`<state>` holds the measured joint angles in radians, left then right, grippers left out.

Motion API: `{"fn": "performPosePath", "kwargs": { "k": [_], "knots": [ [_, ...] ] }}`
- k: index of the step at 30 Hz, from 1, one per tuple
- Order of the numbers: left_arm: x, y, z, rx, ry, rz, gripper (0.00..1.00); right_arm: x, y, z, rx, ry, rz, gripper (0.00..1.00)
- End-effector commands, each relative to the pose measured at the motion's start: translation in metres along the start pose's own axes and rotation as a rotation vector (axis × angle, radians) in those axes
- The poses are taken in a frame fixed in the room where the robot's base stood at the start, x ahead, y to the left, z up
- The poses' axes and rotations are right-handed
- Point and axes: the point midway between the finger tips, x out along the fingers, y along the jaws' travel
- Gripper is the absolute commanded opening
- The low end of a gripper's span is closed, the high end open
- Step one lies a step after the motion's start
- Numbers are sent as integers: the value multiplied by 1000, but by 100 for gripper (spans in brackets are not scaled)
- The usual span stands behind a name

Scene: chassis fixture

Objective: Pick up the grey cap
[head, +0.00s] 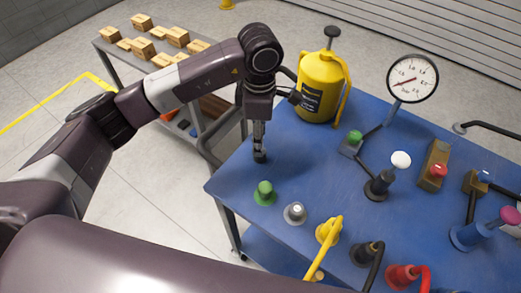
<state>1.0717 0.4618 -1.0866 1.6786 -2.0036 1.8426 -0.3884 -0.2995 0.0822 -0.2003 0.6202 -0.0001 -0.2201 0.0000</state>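The grey cap (295,213), with a pale top, stands on the blue table top (325,180) near its front left edge. It sits between a green cap (264,193) and a yellow fitting (329,232). My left gripper (260,156) points down over the table's left part, behind the green cap and apart from the grey cap. Its fingers look narrow from this side, so I cannot tell whether they are open or shut. My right gripper is not in view.
A yellow pump canister (321,87) stands behind my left gripper. A gauge (413,78), several valves and red and black hoses crowd the right and front of the table.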

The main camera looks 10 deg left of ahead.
Motion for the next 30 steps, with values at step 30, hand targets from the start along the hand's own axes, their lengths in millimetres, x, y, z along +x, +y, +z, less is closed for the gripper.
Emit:
{"fn": "performPosePath", "kwargs": {
  "k": [30],
  "knots": [
    [55, -7, -3, 0, -4, -1, 15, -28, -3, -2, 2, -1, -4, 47]
  ]
}}
